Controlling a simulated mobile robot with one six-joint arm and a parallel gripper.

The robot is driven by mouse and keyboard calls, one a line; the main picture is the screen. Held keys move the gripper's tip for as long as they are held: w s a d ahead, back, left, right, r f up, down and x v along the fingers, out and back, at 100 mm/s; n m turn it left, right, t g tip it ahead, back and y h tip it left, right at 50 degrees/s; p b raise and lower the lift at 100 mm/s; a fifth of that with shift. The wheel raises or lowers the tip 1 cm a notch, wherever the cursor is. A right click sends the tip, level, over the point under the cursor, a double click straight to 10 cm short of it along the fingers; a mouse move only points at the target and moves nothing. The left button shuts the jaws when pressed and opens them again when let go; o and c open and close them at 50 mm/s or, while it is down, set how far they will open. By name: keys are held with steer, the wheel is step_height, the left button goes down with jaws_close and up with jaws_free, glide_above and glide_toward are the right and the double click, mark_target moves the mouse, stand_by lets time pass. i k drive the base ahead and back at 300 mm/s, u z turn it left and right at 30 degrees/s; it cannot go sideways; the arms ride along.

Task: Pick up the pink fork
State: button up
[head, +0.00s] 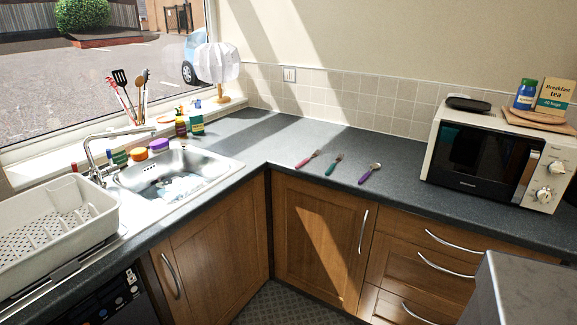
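The pink fork (307,159) lies flat on the dark grey countertop (262,141), near the inner corner of the counter. To its right, and apart from it, lies a teal-handled fork (333,164). Farther right lies a purple-handled spoon (370,173). The three lie in a row with gaps between them, handles towards the front edge. My gripper is not in view.
A sink (168,177) and a dish rack (45,225) stand left. A microwave (497,155) stands right, with a tea box (556,95) on top. A white lamp (217,64) is in the corner. A grey surface (530,285) juts in at lower right. Counter around the cutlery is clear.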

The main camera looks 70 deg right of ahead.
mark_target(301, 163)
steer(key=z, duration=0.45)
steer(key=k, duration=0.15)
steer(key=u, duration=2)
steer(key=k, duration=1.7)
steer(key=z, duration=1.15)
